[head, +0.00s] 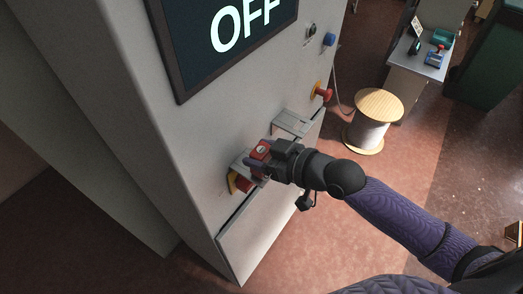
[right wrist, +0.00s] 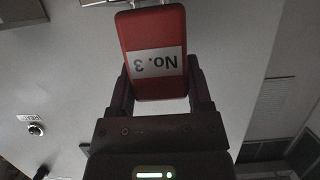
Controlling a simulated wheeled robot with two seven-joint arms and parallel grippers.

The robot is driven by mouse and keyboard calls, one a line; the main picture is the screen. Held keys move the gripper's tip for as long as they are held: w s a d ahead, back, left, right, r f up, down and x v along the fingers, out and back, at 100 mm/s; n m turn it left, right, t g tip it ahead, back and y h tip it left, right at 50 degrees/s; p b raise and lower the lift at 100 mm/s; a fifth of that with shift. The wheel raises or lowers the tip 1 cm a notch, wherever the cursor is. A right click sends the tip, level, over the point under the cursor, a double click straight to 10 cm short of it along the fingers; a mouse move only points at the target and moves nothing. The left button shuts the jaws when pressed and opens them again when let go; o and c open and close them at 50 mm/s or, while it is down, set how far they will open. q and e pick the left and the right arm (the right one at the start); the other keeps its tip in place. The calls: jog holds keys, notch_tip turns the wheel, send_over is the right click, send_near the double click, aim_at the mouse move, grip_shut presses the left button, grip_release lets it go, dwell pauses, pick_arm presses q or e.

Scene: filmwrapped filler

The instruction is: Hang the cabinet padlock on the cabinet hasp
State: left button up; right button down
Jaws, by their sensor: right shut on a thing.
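The red padlock (right wrist: 153,28) with a white "No. 3" label is held between the fingers of my right gripper (right wrist: 160,82), which is shut on it. In the wrist view its thin metal shackle runs up to the top edge, where it is cut off. In the head view the padlock (head: 260,149) and my right gripper (head: 264,162) are close against the cabinet (head: 215,130) front, by a pale metal plate. The hasp is mostly hidden or cropped, so I cannot tell whether the shackle is through it. My left gripper is not in view.
The cabinet has an "OFF" screen (head: 225,40), a red button on yellow (head: 323,93) and a similar red and yellow part (head: 240,183) below my gripper. A metal bracket (head: 292,123) is above it. A cable spool (head: 373,120) and desk (head: 418,62) stand right.

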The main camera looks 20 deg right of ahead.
jog(key=shift+f, duration=0.3)
dwell(0.5)
